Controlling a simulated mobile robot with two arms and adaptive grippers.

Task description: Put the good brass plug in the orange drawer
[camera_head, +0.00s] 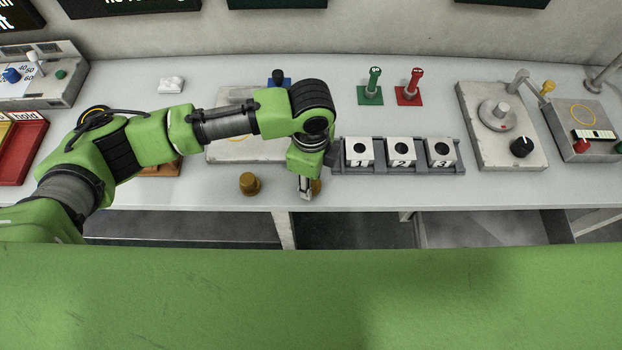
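A brass plug (250,184) stands on the bench near its front edge, left of my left gripper. A second brass plug (317,187) is right at my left gripper (306,191), partly hidden behind its fingers. The gripper points down at the front edge. I cannot tell whether its fingers are around this plug or beside it, or which plug is the good one. An orange-brown piece (160,170) shows under my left arm, mostly hidden; I cannot tell if it is the orange drawer. My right gripper is not in view.
A grey rack with blocks numbered 1, 2 and 3 (400,168) stands just right of the gripper. Behind it are green (371,95) and red (409,97) stands. A grey plate (235,110) lies behind my arm. A red tray (18,150) is at far left. Machines stand at right.

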